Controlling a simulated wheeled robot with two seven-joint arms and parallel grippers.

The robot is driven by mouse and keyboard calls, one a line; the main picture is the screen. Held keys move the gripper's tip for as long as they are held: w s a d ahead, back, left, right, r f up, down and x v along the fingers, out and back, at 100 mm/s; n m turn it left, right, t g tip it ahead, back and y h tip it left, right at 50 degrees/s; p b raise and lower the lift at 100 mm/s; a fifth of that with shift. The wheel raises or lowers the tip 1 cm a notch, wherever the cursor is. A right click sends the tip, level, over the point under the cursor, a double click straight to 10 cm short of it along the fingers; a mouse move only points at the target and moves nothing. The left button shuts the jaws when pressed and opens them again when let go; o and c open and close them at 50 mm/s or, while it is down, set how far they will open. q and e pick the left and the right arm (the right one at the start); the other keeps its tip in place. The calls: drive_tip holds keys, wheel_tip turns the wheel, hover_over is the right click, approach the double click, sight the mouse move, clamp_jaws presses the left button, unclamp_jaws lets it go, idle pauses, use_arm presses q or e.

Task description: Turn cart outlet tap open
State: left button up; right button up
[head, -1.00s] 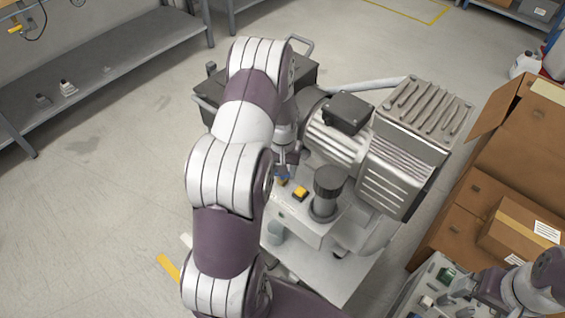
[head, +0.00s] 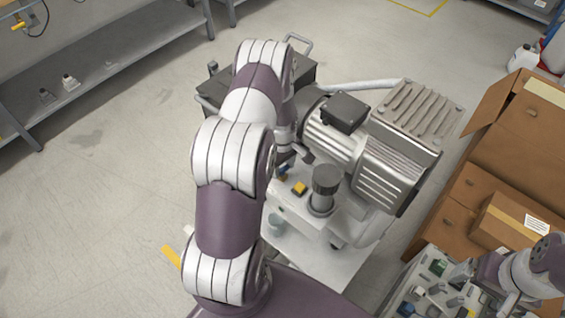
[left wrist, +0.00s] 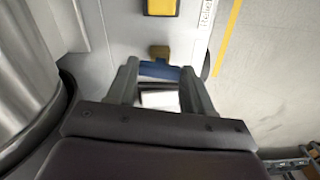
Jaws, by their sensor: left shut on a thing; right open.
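The cart outlet tap has a blue handle (left wrist: 160,70) and a brass-coloured body (left wrist: 159,52) on the pale front of the compressor cart. A little of the blue also shows in the head view (head: 283,169). My left gripper (left wrist: 158,78) is shut on the blue handle, with one finger at each end of it. In the head view my left arm covers much of the tap and gripper (head: 297,156). My right gripper (head: 476,285) is open at the bottom right, over a tray of small parts, away from the tap.
A yellow switch (head: 299,188) and a dark cylinder (head: 325,186) sit beside the tap on the cart. The compressor motor (head: 335,135) stands behind. Cardboard boxes (head: 500,160) are at right, a grey shelf (head: 110,65) at left. The floor between shelf and cart is clear.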

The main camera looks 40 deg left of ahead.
sight(282, 169)
use_arm(q)
drive_tip(key=shift+n, duration=0.8)
drive_tip(key=o, duration=1)
drive_tip(key=shift+o, duration=0.2)
wheel_tip(282, 169, up, 13)
drive_tip(key=p, duration=0.2)
drive_tip(key=shift+f, duration=0.15)
